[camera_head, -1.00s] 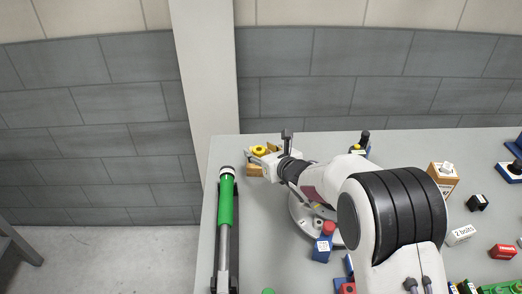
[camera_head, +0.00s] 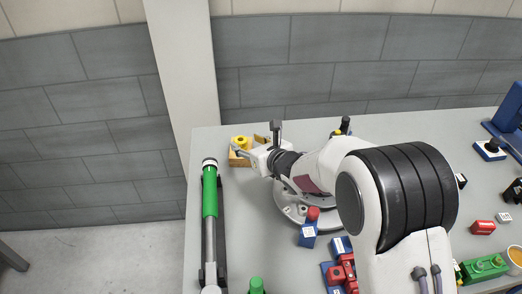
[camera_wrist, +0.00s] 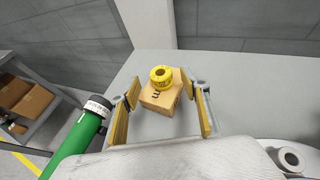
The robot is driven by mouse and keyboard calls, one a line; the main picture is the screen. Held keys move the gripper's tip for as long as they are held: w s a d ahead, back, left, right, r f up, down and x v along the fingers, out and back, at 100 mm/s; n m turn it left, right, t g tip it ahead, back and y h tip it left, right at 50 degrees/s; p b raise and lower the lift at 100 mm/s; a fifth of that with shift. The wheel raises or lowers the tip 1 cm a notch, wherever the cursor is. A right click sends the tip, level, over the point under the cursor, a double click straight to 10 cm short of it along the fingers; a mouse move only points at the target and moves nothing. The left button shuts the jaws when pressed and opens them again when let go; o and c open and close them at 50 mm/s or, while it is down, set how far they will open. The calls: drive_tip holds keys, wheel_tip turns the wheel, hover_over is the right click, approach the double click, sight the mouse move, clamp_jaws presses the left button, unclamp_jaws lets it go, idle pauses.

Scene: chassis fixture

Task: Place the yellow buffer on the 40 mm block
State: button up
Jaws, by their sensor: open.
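In the wrist view the buffer (camera_wrist: 161,77) sits upright on top of a wooden block (camera_wrist: 160,98). The block has dark lettering, too partial to read, so I cannot confirm its size. In the head view the block (camera_head: 238,160) is partly hidden by my gripper (camera_head: 256,153). In the wrist view my gripper (camera_wrist: 161,90) is open, its fingers left and right of the block with clear gaps. It holds nothing.
A green-and-grey cylinder (camera_head: 210,192) lies along the table's left edge, close to my gripper. A blue block with a red top (camera_head: 309,235) stands to the right, near a round grey plate (camera_head: 288,205). The table's back left corner is close behind the wooden block.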

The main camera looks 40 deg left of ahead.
drive_tip(key=v, duration=0.8)
drive_tip(key=shift+d, duration=0.1)
idle(0.8)
drive_tip(key=w+d+r+m+t+h, duration=0.2)
drive_tip(key=w+d+r+m, duration=0.15)
drive_tip(key=d+m, duration=0.4)
drive_tip(key=w+d+r+m+t+h, duration=0.15)
drive_tip(key=d+r+m, duration=0.3)
drive_tip(key=d, duration=0.65)
drive_tip(key=w+d+r+m+t+h, duration=0.1)
drive_tip(key=w+d+r+m+h, duration=0.2)
drive_tip(key=d+m, duration=0.5)
drive_tip(key=s+d+r+m+g+h, duration=0.1)
drive_tip(key=s+d+m+h, duration=0.1)
drive_tip(key=s+d+m, duration=0.35)
drive_tip(key=s+d+r+m+h, duration=0.1)
drive_tip(key=s+d+m+h, duration=0.15)
drive_tip(key=d+m, duration=0.6)
drive_tip(key=s+d+m+g+h, duration=0.1)
drive_tip(key=s+d+m, duration=0.35)
drive_tip(key=d, duration=0.55)
drive_tip(key=s+d+f+m+g, duration=0.1)
drive_tip(key=s+d+m, duration=0.1)
drive_tip(key=s+m, duration=0.3)
drive_tip(key=s+d+f+m+g, duration=0.1)
drive_tip(key=s+d+m, duration=0.2)
drive_tip(key=s+m, duration=0.3)
drive_tip(key=s, duration=0.5)
drive_tip(key=shift+d+f, duration=0.15)
drive_tip(key=shift+d, duration=0.15)
